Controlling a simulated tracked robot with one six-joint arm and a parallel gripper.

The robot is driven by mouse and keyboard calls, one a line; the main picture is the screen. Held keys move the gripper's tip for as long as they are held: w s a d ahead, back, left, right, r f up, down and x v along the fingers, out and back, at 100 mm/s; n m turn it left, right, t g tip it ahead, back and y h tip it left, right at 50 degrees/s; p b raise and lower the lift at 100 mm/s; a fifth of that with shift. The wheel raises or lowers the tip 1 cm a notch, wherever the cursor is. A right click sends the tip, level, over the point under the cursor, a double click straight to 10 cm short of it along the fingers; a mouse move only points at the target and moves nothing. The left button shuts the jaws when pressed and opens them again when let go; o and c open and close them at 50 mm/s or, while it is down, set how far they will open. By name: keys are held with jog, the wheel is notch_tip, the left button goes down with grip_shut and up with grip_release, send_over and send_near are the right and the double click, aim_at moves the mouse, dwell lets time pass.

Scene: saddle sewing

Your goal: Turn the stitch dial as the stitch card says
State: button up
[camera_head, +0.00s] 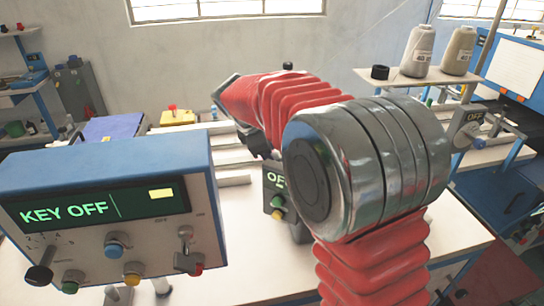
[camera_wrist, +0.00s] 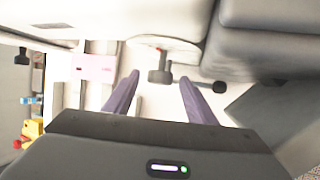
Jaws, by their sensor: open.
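My gripper (camera_wrist: 160,77) is open in the wrist view, with two purple fingers apart and nothing clearly held. A dark grey knob-like part (camera_wrist: 159,75) shows between the fingertips, below a pale rounded machine body (camera_wrist: 165,22); I cannot tell whether it is the stitch dial or how far off it is. A small pink card or plate (camera_wrist: 95,67) lies left of the fingers; no writing is readable, so I cannot tell whether it is the stitch card. In the head view my red-sleeved arm hides most of the sewing machine and my gripper.
A blue-topped control box (camera_head: 110,165) at the left front reads "KEY OFF" and carries several knobs and a switch (camera_head: 187,258). A smaller box (camera_head: 274,190) with green and yellow buttons sits behind my arm. Thread cones (camera_head: 417,50) stand on a shelf at right.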

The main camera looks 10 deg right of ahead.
jog(key=v, duration=1.2)
jog(key=shift+r, duration=0.25)
jog(key=shift+s, duration=0.15)
jog(key=s+d+r+m+t+y, duration=0.1)
jog(key=s+d+m, duration=0.35)
jog(key=s, duration=0.35)
jog(key=s+d+r+m+t+y, duration=0.1)
jog(key=s+d+m+y, duration=0.15)
jog(key=s+m, duration=0.4)
jog(key=s+f+m, duration=0.3)
jog(key=s+f, duration=0.2)
jog(key=s, duration=0.3)
jog(key=s+a+f+m+y, duration=0.1)
jog(key=s+f+m, duration=0.2)
jog(key=s+f, duration=0.3)
jog(key=shift+s+a, duration=0.25)
jog(key=shift+s, duration=0.7)
jog(key=shift+c, duration=0.6)
